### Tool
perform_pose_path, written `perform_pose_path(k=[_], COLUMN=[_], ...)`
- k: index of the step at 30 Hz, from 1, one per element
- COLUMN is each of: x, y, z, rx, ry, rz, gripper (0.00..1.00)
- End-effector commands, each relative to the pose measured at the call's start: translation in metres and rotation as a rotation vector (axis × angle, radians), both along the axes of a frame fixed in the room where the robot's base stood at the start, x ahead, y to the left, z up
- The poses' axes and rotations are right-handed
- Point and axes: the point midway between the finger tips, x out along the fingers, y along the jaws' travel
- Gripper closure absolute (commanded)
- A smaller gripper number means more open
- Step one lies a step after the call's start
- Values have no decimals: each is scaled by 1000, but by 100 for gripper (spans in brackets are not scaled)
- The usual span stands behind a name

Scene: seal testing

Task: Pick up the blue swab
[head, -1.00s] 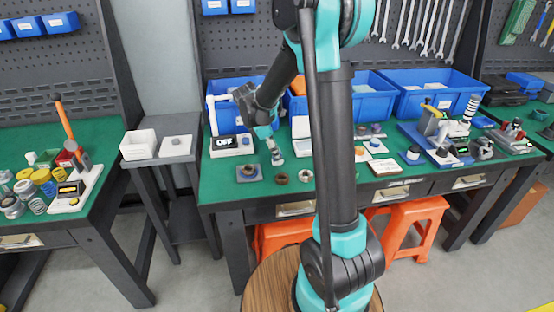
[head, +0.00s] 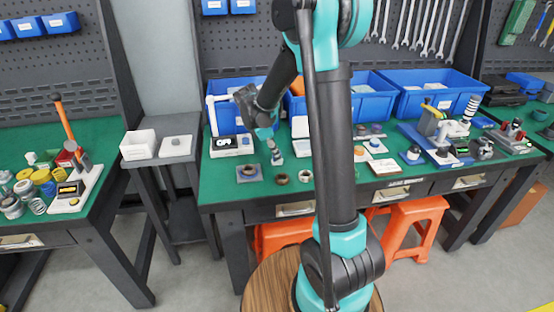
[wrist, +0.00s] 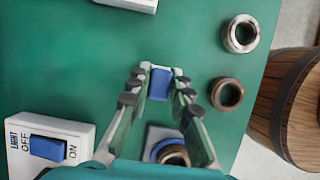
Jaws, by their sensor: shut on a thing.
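The blue swab (wrist: 160,85) is a small blue block with a pale edge, seen between the fingertips in the wrist view. My gripper (wrist: 161,74) is shut on it, one finger on each side, over the green bench top. In the head view, my gripper (head: 275,157) is low over the front left of the middle bench. The swab is too small to make out there, and its underside is hidden in the wrist view.
A white light switch box (wrist: 50,143) is at lower left in the wrist view. Two metal rings (wrist: 241,34) (wrist: 226,93) stand to the right. A grey block with a ring (wrist: 168,150) is close below the gripper. Blue bins (head: 425,95) line the bench back.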

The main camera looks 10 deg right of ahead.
Motion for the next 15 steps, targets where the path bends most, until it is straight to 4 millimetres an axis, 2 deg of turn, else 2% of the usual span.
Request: perform_pose_path(k=[8, 11, 15], x=[0, 0, 0], y=[0, 0, 0], z=[2, 8, 26], rx=[0, 0, 0], ry=[0, 0, 0], rz=[0, 0, 0], gripper=[100, 100, 100])
